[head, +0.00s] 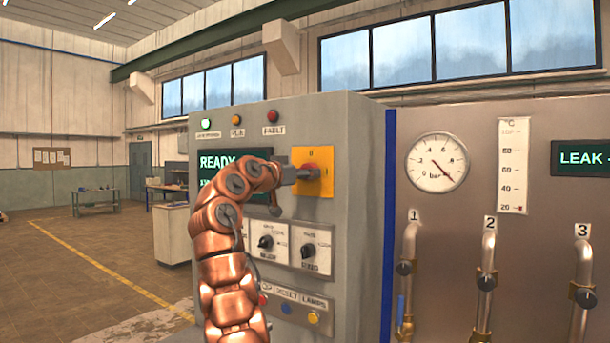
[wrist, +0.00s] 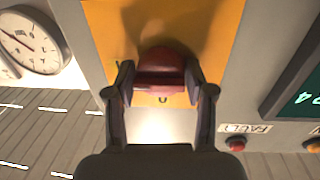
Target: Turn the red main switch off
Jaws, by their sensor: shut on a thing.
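The red main switch (head: 312,172) sits on a yellow plate (head: 325,187) at the upper right of the grey cabinet's front. In the wrist view the red switch (wrist: 165,72) is at top centre on the yellow plate (wrist: 215,25), with its grip bar running across the picture. My gripper (head: 302,173) reaches the switch from the left in the head view. In the wrist view its two fingers (wrist: 162,92) stand on either side of the red grip bar and are shut on it. In the head view the gripper hides part of the switch.
Two black selector knobs (head: 308,250) are below the switch. A green-lettered display (head: 222,161), partly behind my arm, and indicator lamps (head: 272,116) are to its left. A pressure gauge (head: 437,162) and valve pipes (head: 487,280) are at right. Open floor (head: 75,270) lies at left.

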